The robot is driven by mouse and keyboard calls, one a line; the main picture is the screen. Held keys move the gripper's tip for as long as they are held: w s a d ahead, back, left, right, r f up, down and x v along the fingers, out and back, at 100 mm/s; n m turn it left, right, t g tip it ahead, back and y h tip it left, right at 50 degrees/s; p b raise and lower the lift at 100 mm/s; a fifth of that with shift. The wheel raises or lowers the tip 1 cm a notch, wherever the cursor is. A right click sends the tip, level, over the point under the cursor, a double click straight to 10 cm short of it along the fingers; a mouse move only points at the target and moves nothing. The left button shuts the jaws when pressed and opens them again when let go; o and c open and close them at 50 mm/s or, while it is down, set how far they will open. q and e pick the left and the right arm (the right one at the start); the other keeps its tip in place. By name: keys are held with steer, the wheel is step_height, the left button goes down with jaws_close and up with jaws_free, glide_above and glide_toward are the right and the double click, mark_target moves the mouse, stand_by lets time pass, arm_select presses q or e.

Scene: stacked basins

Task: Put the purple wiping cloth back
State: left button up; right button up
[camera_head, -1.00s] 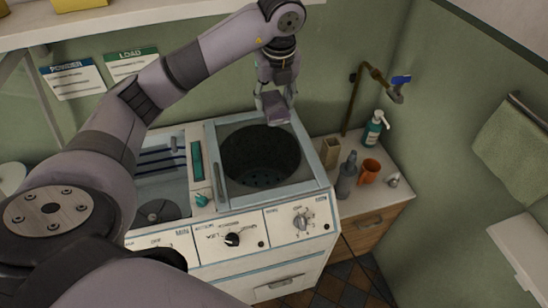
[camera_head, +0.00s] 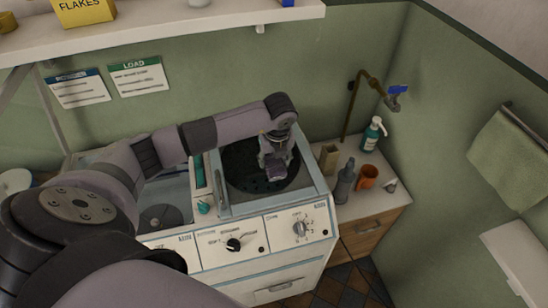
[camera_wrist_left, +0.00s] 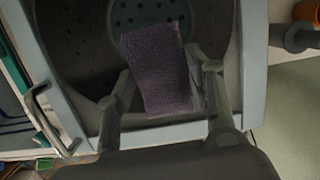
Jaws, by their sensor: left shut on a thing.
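The purple wiping cloth (camera_head: 276,172) is a small folded block, held in my left gripper (camera_head: 275,158) over the dark round tub (camera_head: 240,176) of the twin-tub washer. In the left wrist view the purple cloth (camera_wrist_left: 156,70) sits between the two fingers of my left gripper (camera_wrist_left: 165,85), with the perforated tub wall behind it. The fingers are shut on it. How far it is inside the tub opening I cannot tell. My right gripper is not in view.
The washer's other tub (camera_head: 165,190) is open at left. At right, a counter holds a grey bottle (camera_head: 345,182), an orange mug (camera_head: 367,177) and a teal pump bottle (camera_head: 373,134). A green towel (camera_head: 510,160) hangs on the right wall. A shelf (camera_head: 170,30) runs above.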

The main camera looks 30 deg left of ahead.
arm_select(q)
steer(key=shift+f, duration=0.25)
steer(key=shift+f, duration=0.2)
steer(key=o, duration=1.3)
steer(key=shift+r, duration=0.1)
steer(key=shift+c, duration=0.2)
